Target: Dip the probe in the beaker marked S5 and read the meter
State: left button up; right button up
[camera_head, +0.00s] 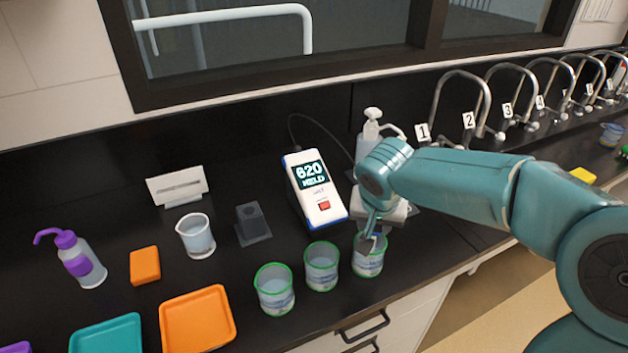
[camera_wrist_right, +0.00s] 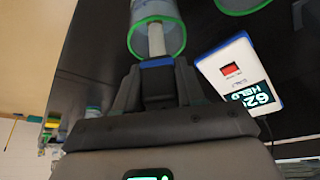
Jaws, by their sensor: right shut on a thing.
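My right gripper (camera_head: 369,240) is shut on the probe (camera_wrist_right: 156,40), just above the rightmost of three green-rimmed beakers (camera_head: 369,262). In the right wrist view the pale probe shaft, with a blue collar (camera_wrist_right: 157,62), runs from the jaws into the rim of that beaker (camera_wrist_right: 172,14). How deep its tip sits is hidden. The other two are the middle beaker (camera_head: 322,270) and the left beaker (camera_head: 274,291). I cannot read their markings. The white and blue meter (camera_head: 315,190) shows what looks like 620 HELD; it also shows in the right wrist view (camera_wrist_right: 238,72). My left gripper is out of view.
A dark block (camera_head: 253,226), a glass beaker (camera_head: 196,238), a purple-capped bottle (camera_head: 78,260), an orange block (camera_head: 145,265) and an orange tray (camera_head: 197,320) stand left. A pump bottle (camera_head: 371,133) stands behind my wrist. Numbered taps (camera_head: 462,100) line the back right.

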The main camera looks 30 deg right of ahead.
jog(key=shift+r+p, duration=3.15)
jog(key=shift+r, duration=1.6)
jog(key=shift+r+p, duration=1)
jog(key=shift+r, duration=0.5)
